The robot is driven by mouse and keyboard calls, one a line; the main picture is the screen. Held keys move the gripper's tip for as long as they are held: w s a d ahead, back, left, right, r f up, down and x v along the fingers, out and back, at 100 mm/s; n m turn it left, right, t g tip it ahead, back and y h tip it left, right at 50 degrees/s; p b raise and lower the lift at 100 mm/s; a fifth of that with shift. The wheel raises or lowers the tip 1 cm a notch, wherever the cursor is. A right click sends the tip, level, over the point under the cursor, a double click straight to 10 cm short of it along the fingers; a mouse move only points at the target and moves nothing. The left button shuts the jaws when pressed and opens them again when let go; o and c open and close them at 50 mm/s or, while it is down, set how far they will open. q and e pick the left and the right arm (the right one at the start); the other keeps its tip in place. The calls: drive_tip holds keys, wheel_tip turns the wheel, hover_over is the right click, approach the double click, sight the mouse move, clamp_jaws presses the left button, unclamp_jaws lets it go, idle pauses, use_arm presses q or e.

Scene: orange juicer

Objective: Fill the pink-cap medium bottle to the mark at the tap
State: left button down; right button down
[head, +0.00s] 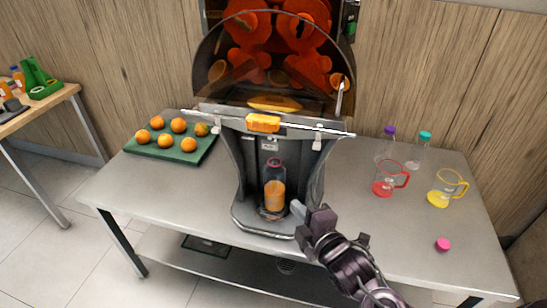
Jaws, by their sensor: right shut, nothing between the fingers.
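A clear bottle (275,187) stands upright in the bay of the juicer (237,170), below the tap, with orange juice in its lower part. Its neck looks open, with a reddish rim. Any fill mark is too small to make out. A pink cap (443,244) lies apart on the table at the right front. My right gripper (297,209) is shut and empty, just right of the juicer's base and the bottle. I cannot tell whether it touches the base. My left gripper is not in view.
A green tray (168,158) with several oranges is on the left of the table (185,199). At right stand a red jug (386,180), a yellow jug (446,188), a purple-capped bottle (387,143) and a teal-capped bottle (420,150). The table's right front is mostly clear.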

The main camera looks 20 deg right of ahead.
wheel_tip(320, 180, up, 7)
drive_tip(key=s+a+n+t+y, duration=0.1)
drive_tip(key=a+n, duration=0.1)
drive_tip(key=n, duration=0.1)
drive_tip(key=shift+a+r+t+y, duration=0.2)
drive_tip(key=shift+t+y, duration=0.2)
drive_tip(key=p, duration=0.2)
approach(265, 147)
drive_tip(key=w+a, duration=0.3)
drive_tip(key=shift+w+d+p, duration=0.25)
drive_tip(key=shift+w+d, duration=0.25)
drive_tip(key=shift+w, duration=0.15)
drive_tip(key=shift+w+d+p, duration=0.25)
drive_tip(key=shift+w+d, duration=0.2)
drive_tip(key=shift+w, duration=0.2)
